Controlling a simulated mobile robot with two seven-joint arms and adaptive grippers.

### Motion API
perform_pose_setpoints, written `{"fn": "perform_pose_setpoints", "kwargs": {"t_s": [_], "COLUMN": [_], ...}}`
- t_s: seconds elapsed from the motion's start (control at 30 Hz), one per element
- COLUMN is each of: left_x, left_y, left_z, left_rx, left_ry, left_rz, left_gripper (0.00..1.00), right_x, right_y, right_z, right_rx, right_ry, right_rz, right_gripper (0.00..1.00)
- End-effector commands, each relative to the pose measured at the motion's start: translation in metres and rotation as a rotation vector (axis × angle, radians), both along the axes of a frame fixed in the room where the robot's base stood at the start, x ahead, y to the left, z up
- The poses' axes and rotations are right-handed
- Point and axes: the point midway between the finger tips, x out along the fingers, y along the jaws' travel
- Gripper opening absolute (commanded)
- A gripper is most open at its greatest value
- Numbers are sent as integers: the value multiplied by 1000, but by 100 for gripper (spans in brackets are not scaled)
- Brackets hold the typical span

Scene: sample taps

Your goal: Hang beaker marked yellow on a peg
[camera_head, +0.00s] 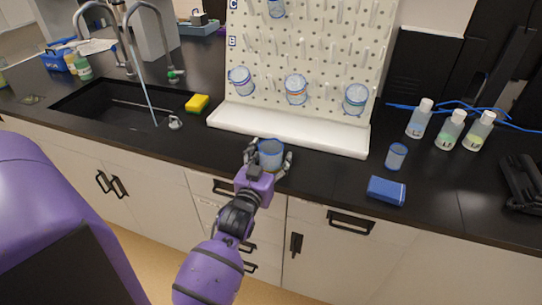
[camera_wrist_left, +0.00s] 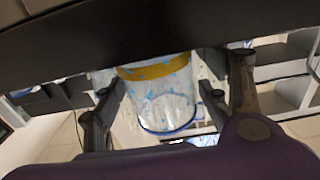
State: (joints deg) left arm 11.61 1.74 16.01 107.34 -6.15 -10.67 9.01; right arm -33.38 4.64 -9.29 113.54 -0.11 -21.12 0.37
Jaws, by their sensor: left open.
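The beaker with a yellow band (camera_wrist_left: 155,70) is clear with blue marks and fills the middle of the left wrist view. In the head view this beaker (camera_head: 271,152) is at the counter's front, just before the pegboard's white tray. My left gripper (camera_head: 269,163) is open, with one finger on each side of the beaker; contact cannot be told. Its fingers also flank the beaker in the left wrist view (camera_wrist_left: 158,108). The white pegboard (camera_head: 310,45) has rows of pegs, many of them bare. My right gripper is not in view.
Beakers hang on the board, one with an orange band (camera_head: 296,92). The white tray (camera_head: 290,130) runs along its foot. Right of it are a small blue beaker (camera_head: 396,156), a blue block (camera_head: 386,191) and bottles (camera_head: 449,130). A sink (camera_head: 115,105) and yellow sponge (camera_head: 197,103) are left.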

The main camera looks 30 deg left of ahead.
Motion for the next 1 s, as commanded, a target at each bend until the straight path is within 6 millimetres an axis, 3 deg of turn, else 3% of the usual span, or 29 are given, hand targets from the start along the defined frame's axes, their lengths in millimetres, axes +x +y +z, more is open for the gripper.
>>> {"fn": "perform_pose_setpoints", "kwargs": {"t_s": [0.17, 0.7, 1.0], "left_x": [0, -99, -118], "left_y": [0, -23, -28], "left_z": [6, 0, 2], "left_rx": [1, 0, 0], "left_ry": [-3, 4, 3], "left_rz": [0, 0, -1], "left_gripper": [68, 68, 68], "right_x": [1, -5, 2], "right_y": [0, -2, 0], "right_z": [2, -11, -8], "right_rx": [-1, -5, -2], "right_ry": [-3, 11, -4], "right_rz": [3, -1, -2], "right_gripper": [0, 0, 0]}}
